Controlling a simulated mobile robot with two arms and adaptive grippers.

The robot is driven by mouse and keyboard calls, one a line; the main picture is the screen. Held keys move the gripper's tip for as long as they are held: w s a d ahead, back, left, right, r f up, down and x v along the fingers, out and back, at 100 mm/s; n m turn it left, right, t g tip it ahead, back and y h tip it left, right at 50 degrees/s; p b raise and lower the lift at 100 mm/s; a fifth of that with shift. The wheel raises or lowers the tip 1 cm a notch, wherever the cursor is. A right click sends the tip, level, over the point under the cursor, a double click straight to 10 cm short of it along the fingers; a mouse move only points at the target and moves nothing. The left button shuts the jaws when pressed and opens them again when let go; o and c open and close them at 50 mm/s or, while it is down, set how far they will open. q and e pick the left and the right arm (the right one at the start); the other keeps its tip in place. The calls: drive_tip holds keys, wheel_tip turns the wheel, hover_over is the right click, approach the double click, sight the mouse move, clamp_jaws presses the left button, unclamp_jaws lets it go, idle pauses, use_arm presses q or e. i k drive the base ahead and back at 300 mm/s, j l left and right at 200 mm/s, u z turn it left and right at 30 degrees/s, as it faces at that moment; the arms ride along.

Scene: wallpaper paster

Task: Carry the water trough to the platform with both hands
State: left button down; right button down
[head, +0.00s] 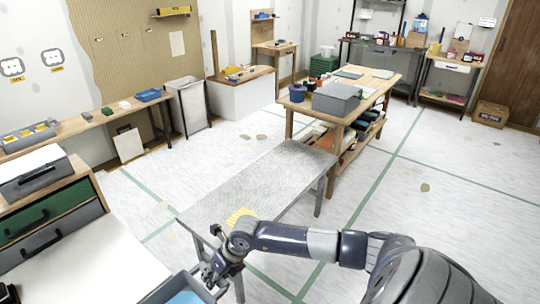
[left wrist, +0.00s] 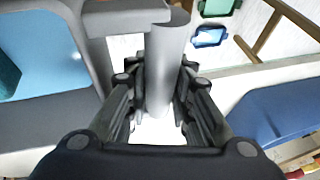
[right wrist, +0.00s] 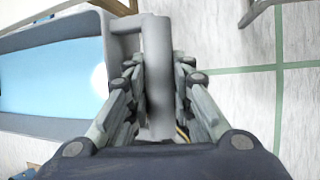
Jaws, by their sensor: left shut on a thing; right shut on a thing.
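The water trough is a grey tub with light blue water; its rim (head: 168,284) shows at the bottom edge of the head view, mostly cut off. Its wall (left wrist: 45,120) is at the left of the left wrist view, and its rim (right wrist: 45,38) is at the left of the right wrist view. My left gripper (left wrist: 158,95) is shut on one grey handle of the trough. My right gripper (right wrist: 155,95) is shut on the other handle; it also shows in the head view (head: 210,277). A long grey, speckled platform (head: 265,185) stands just beyond the trough.
A yellow piece (head: 240,215) lies on the platform's near end. A wooden workbench (head: 345,118) with a grey box stands at its far end. A drawer cabinet (head: 50,225) and white-topped table (head: 85,265) are at left. Floor is open on the right.

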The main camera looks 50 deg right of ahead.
sight(258, 177)
drive_tip(key=u, duration=3.4)
drive_tip(key=k+u, duration=0.35)
drive_tip(key=k, duration=0.3)
drive_tip(key=k+l+z, duration=0.2)
drive_tip(key=k, duration=1.55)
drive_tip(key=k+u, duration=0.45)
drive_tip(key=k+j+u, duration=0.15)
drive_tip(key=k+u, duration=0.25)
